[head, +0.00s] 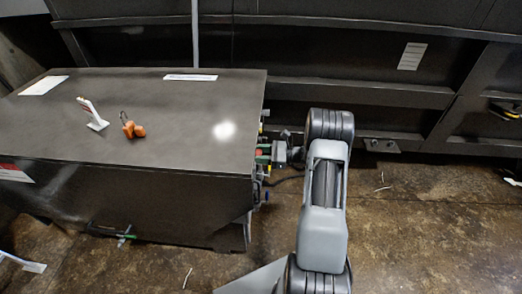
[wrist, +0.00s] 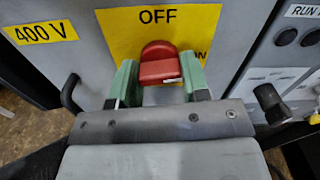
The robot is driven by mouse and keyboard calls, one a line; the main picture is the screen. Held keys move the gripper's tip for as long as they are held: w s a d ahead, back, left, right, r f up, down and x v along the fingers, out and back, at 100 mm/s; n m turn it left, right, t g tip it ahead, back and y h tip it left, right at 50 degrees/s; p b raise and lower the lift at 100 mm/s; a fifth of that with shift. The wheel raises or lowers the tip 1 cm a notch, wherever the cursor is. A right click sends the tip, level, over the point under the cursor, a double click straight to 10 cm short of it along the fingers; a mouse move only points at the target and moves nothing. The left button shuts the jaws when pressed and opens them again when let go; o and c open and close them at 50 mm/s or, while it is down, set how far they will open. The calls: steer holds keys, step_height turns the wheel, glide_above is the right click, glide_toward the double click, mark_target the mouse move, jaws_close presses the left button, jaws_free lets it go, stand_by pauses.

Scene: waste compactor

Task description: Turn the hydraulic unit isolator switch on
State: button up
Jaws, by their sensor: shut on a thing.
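The isolator switch's red handle (wrist: 160,62) is in the middle of the wrist view, on a yellow plate (wrist: 118,40). The plate reads OFF above the handle, and ON shows partly at its lower right. My gripper (wrist: 158,76) has its two green fingers on either side of the red handle and is shut on it. The handle's lower part is hidden by the gripper, so its exact setting is hard to tell. In the head view my gripper (head: 264,156) meets the panel at the right end of the dark cabinet (head: 190,150).
A 400 V label (wrist: 40,31) is left of the plate. A black handle (wrist: 70,92) sticks out at left, and a black knob (wrist: 270,101) at right. Orange earplugs (head: 133,129) and a small white stand (head: 92,113) lie on the cabinet. The floor at right is mostly clear.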

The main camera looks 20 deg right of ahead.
steer(key=shift+r+m+p, duration=0.1)
steer(key=shift+m+p, duration=0.3)
steer(key=shift+m, duration=0.3)
steer(key=o, duration=0.9)
steer(key=v, duration=1.3)
steer(key=shift+s+d, duration=0.2)
steer(key=shift+d, duration=0.15)
